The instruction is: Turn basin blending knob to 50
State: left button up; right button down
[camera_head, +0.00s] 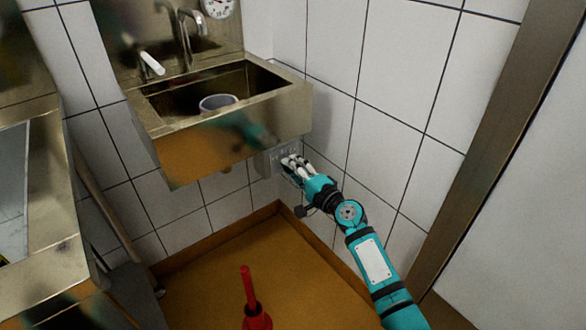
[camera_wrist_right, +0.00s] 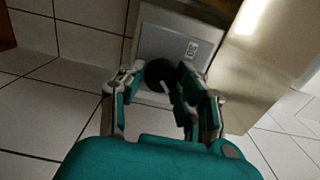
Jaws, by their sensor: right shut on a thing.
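The control box (camera_head: 264,164) is a small grey box on the tiled wall under the right end of the steel basin (camera_head: 285,107). My right gripper (camera_head: 291,163) is at its front. In the right wrist view the box's face (camera_wrist_right: 160,35) shows a small label, and a round black knob (camera_wrist_right: 159,72) sits below the label. The fingers of my right gripper (camera_wrist_right: 162,84) are on both sides of the knob and closed on it. The fingers hide part of the knob, and I cannot read its setting. My left gripper is not in view.
A grey cup (camera_head: 217,102) stands inside the basin, with a tap (camera_head: 187,35) and a round gauge (camera_head: 218,7) above. A red plunger (camera_head: 256,318) stands on the brown floor. A steel counter (camera_head: 45,255) is at left. The wall is close on the right.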

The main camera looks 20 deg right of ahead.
dwell(0.3)
jog(key=c, duration=1)
grip_release()
jog(key=shift+o, duration=0.2)
jog(key=v, duration=1.2)
